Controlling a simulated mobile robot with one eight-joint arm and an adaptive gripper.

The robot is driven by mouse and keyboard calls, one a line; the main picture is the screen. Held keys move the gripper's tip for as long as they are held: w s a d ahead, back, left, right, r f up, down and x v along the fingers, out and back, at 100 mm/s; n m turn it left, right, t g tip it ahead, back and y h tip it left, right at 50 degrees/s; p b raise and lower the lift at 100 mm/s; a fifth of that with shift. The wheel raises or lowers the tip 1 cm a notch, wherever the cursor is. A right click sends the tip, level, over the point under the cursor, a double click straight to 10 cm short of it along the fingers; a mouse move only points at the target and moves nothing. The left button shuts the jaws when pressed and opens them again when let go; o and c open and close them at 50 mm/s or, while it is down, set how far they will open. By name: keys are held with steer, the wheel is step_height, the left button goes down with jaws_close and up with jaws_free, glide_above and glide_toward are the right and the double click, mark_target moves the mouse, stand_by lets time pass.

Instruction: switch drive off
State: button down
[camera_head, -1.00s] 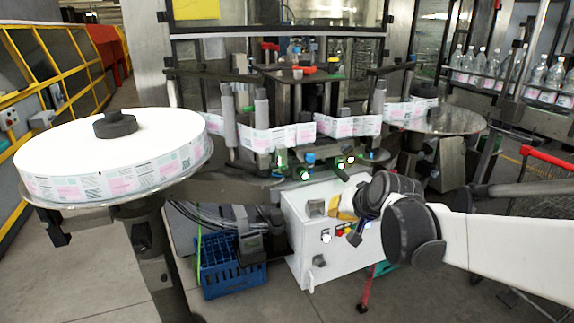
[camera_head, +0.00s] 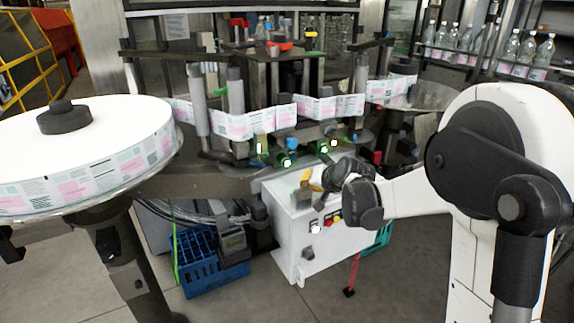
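The white drive control box (camera_head: 287,238) stands on the floor at the centre, below the labeller. I cannot tell which of these is the drive switch. My gripper (camera_head: 316,193) is at the upper right of the box front, close to the grey fitting. Contact, finger opening and the switch position cannot be made out.
A large label reel (camera_head: 90,185) on a round plate fills the left. The label web (camera_head: 250,120) runs across above the box. A blue crate (camera_head: 205,265) stands left of the box. Bottles (camera_head: 490,45) line the back right. The floor in front is clear.

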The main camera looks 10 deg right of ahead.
mark_target(287, 162)
steer(key=shift+w, duration=0.1)
steer(key=shift+w+a, duration=0.45)
steer(key=shift+w, duration=0.9)
steer(key=shift+w+a, duration=0.5)
steer(key=shift+w, duration=0.9)
steer(key=shift+w+a, duration=0.45)
steer(key=shift+w, duration=0.9)
steer(key=shift+w, duration=0.1)
steer(key=shift+w+a, duration=0.15)
steer(key=shift+w, duration=0.15)
steer(key=shift+w+a, duration=0.15)
steer(key=shift+w, duration=0.3)
steer(key=shift+s, duration=0.15)
steer(key=shift+s+d, duration=0.3)
steer(key=shift+s, duration=0.45)
